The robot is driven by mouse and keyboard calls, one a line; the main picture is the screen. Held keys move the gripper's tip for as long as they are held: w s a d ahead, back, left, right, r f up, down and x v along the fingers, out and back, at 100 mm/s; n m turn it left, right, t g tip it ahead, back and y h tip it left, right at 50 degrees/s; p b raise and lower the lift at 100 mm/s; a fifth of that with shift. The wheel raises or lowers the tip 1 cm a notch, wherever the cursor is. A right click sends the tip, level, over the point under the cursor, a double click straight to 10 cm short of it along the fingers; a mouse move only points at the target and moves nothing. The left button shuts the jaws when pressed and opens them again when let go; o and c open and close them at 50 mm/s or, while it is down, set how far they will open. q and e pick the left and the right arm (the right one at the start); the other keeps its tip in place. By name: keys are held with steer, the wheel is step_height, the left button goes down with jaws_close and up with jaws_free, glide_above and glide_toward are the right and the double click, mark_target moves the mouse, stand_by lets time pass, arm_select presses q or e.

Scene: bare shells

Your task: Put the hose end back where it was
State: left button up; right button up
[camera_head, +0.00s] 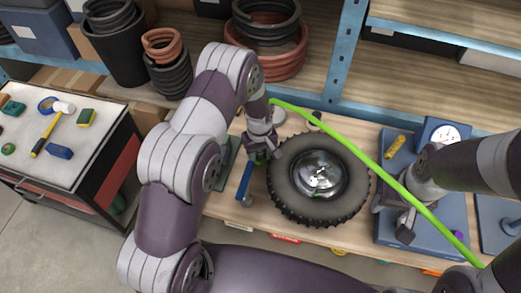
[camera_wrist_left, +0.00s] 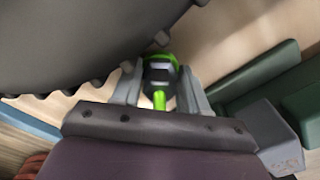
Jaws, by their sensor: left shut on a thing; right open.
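My left gripper (camera_head: 262,156) is beside the left edge of the tyre, low over the wooden bench. In the left wrist view it (camera_wrist_left: 160,92) is shut on the green and black hose end (camera_wrist_left: 160,70). The bright green hose (camera_head: 345,138) runs from near my left wrist across the tyre's upper right to the lower right. The black tyre (camera_head: 285,185) with its shiny hub (camera_head: 318,174) lies flat on the bench. My right gripper (camera_head: 392,215) is open and empty over the blue unit (camera_head: 386,171), right of the tyre. Its fingers are partly hidden by my wrist.
A round white gauge (camera_head: 445,133) stands on the blue unit's far side. A blue-handled tool (camera_head: 245,183) lies left of the tyre, beside a dark green block (camera_head: 226,160). A tool cart (camera_head: 50,135) stands at left.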

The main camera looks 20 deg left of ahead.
arm_select(q)
steer(key=shift+w+f, duration=0.2)
steer(key=shift+f, duration=0.05)
steer(key=o, duration=1.1)
steer(key=shift+r, duration=0.1)
steer(key=shift+o, duration=0.6)
steer(key=shift+s, duration=0.1)
steer(key=shift+r, duration=0.15)
